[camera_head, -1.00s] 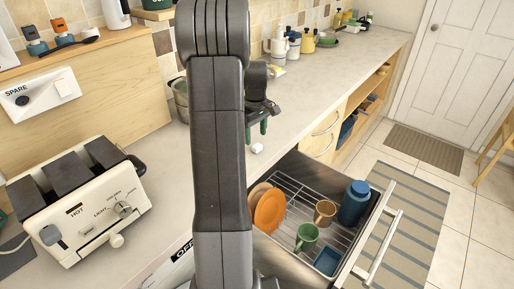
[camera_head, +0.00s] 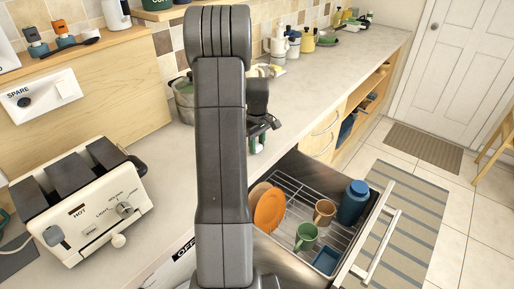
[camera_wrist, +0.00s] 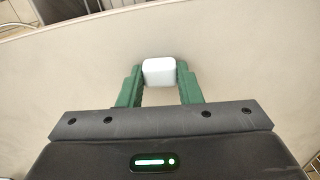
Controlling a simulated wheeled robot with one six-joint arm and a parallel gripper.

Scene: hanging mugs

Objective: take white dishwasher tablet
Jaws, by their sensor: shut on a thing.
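The white dishwasher tablet (camera_wrist: 159,71) is a small white block with rounded edges. In the wrist view it sits between the two green fingertips of my gripper (camera_wrist: 160,78), which is shut on it. In the head view my gripper (camera_head: 257,143) is low over the pale counter, just behind the open drawer. The tablet is hard to make out there between the fingers. I cannot tell whether it still touches the counter.
An open dishwasher drawer (camera_head: 345,262) holds a wire rack with an orange plate (camera_head: 270,211), a green mug (camera_head: 306,236), a brown mug (camera_head: 324,212) and a blue bottle (camera_head: 353,203). A toaster (camera_head: 85,205) stands at left. A pot (camera_head: 184,98) and bottles line the counter's back.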

